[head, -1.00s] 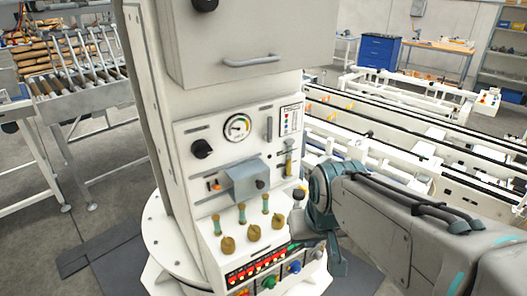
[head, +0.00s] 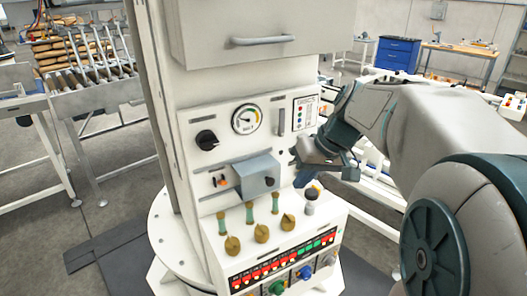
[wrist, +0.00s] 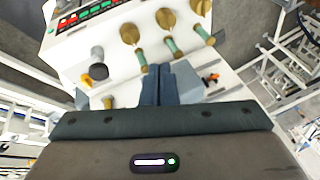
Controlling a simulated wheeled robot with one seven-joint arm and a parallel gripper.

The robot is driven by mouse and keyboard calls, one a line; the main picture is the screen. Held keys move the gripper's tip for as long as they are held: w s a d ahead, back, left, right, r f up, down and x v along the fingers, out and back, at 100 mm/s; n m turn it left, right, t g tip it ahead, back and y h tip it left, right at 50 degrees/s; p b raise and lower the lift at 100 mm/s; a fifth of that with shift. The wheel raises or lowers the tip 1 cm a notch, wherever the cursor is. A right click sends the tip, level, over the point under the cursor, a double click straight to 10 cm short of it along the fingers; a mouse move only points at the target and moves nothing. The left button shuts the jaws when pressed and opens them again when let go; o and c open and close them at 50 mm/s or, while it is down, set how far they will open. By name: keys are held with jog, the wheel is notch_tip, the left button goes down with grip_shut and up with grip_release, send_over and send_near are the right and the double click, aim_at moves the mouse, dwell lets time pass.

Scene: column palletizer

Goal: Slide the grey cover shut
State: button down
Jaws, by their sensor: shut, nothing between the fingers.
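The grey cover (head: 255,175) is a box-like piece with a dark knob on its right part, on the white control panel. An orange switch (head: 222,182) shows uncovered just left of it. My gripper (head: 303,174) is right of the cover, its dark teal fingers close to the cover's knob end. In the wrist view the fingers (wrist: 158,85) are together and empty, and the grey cover (wrist: 187,80) shows partly hidden behind them. The orange switch (wrist: 211,79) is on its far side. I cannot tell whether the fingers touch the cover.
A gauge (head: 246,120) and a black rotary knob (head: 207,140) are above the cover. Several brass valve knobs (head: 261,233) stand below, with a dark-capped button (head: 311,195) at the right. A cabinet with a handle (head: 264,41) overhangs the panel.

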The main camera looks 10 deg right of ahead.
aim_at(258, 178)
jog(key=w+d+f+n+t+y+b, duration=0.1)
jog(key=w+d+f+y+b, duration=0.15)
jog(key=w+d, duration=0.75)
jog(key=a+f+p, duration=0.3)
jog(key=a+f, duration=0.2)
jog(key=a, duration=0.6)
jog(key=shift+w+a, duration=0.25)
jog(key=shift+w, duration=0.05)
jog(key=shift+w+d+f, duration=0.1)
jog(key=shift+w+d, duration=0.05)
jog(key=shift+d, duration=0.1)
